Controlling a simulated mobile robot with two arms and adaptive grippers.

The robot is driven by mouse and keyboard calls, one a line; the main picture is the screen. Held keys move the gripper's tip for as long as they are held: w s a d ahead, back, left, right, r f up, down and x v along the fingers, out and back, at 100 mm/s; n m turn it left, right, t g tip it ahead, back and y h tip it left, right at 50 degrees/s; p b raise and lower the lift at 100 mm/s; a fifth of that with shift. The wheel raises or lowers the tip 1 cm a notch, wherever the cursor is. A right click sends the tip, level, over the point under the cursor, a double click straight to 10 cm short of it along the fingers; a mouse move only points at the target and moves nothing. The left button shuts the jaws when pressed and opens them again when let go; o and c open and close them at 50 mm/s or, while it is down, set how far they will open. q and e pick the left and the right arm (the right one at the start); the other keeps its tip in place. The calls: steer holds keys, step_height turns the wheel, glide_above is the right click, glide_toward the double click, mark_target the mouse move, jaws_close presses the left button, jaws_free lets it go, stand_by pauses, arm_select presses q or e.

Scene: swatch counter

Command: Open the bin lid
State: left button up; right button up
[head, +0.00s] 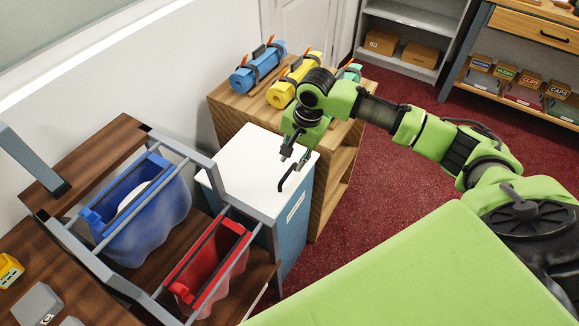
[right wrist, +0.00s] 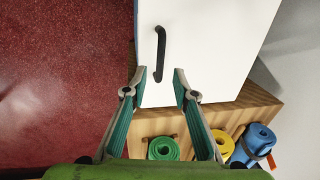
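The bin has a flat white lid (head: 248,158) lying shut on a blue body (head: 292,232) with a pale label on its front. A black bar handle (head: 291,178) sits on the lid near its front edge. My right gripper (head: 293,158) hangs over the lid close to the handle. In the right wrist view, the gripper (right wrist: 158,82) is open and empty. The black handle (right wrist: 160,54) shows there just beyond the fingertips, in line with the gap between them. I cannot tell whether the fingers touch it. My left gripper is not in view.
A wooden cabinet (head: 228,113) with rolled blue, yellow and green mats stands behind the bin. A rack with a blue tub (head: 150,225) and a red tub (head: 212,268) is at the left. Red carpet (head: 375,175) lies clear to the right.

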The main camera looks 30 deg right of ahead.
mark_target(289, 171)
steer(key=f, duration=0.3)
steer(key=w+f, duration=0.1)
steer(key=f, duration=0.1)
steer(key=shift+a+f, duration=0.1)
steer(key=shift+a, duration=0.15)
steer(key=shift+s, duration=0.1)
jaws_close()
